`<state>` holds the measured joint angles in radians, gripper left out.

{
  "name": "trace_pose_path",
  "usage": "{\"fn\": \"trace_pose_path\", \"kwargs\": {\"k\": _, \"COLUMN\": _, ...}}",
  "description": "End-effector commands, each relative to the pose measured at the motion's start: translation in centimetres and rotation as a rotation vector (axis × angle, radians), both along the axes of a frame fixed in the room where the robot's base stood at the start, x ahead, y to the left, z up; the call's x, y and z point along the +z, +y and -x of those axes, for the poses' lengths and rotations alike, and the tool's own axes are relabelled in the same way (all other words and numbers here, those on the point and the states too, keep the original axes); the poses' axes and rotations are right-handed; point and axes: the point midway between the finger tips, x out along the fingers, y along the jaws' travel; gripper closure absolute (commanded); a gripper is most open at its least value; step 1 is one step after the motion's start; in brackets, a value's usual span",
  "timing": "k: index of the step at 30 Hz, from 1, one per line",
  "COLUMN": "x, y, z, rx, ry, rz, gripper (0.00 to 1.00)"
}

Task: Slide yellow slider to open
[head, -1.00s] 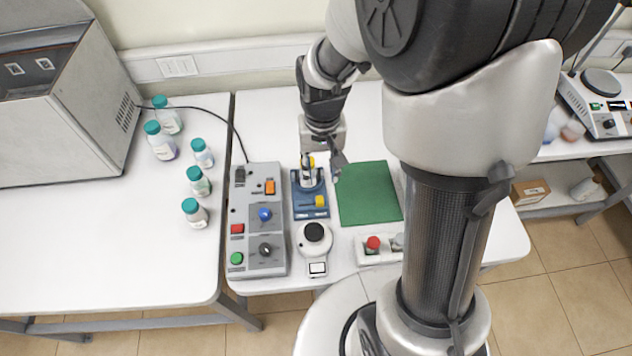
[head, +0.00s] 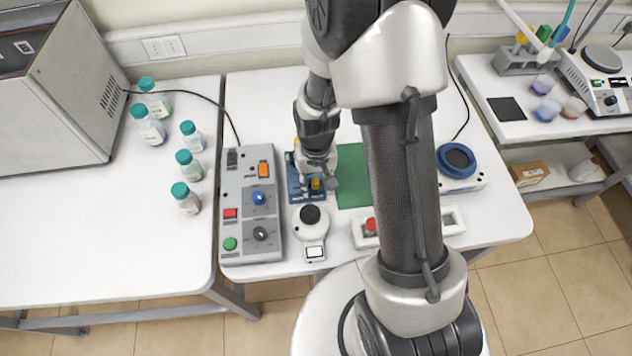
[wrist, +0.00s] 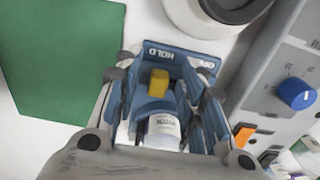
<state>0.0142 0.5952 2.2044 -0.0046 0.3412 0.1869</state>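The blue fixture (head: 294,190) stands on the table; its front edge in the wrist view (wrist: 185,58) bears the letters HOLD and, to the right, a partly covered word starting "OPE". The yellow slider (wrist: 158,83) is on the HOLD side; it also shows in the head view (head: 316,184). A white-labelled vial (wrist: 158,130) sits in the fixture behind the slider. My gripper (wrist: 164,78) is open, its fingers spread at either side of the slider and the vial. I see no contact with the slider. In the head view my gripper (head: 320,183) hides part of the fixture.
The grey control box (head: 240,205) stands close to the fixture's left. A round white device (head: 311,222) is just in front, a green mat (head: 352,172) to the right. Several teal-capped bottles (head: 187,165) stand on the left table.

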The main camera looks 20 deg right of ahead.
Motion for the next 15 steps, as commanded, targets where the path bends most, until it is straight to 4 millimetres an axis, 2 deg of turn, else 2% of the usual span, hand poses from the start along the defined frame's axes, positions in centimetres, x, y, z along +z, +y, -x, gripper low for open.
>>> {"fn": "trace_pose_path", "kwargs": {"k": 5, "x": 0.05, "y": 0.00, "z": -0.01, "rx": 0.000, "ry": 0.000, "rz": 0.000, "gripper": 0.65}}
{"fn": "trace_pose_path", "kwargs": {"k": 15, "x": 0.06, "y": 0.00, "z": 0.00, "rx": 0.000, "ry": 0.000, "rz": 0.000, "gripper": 0.87}}
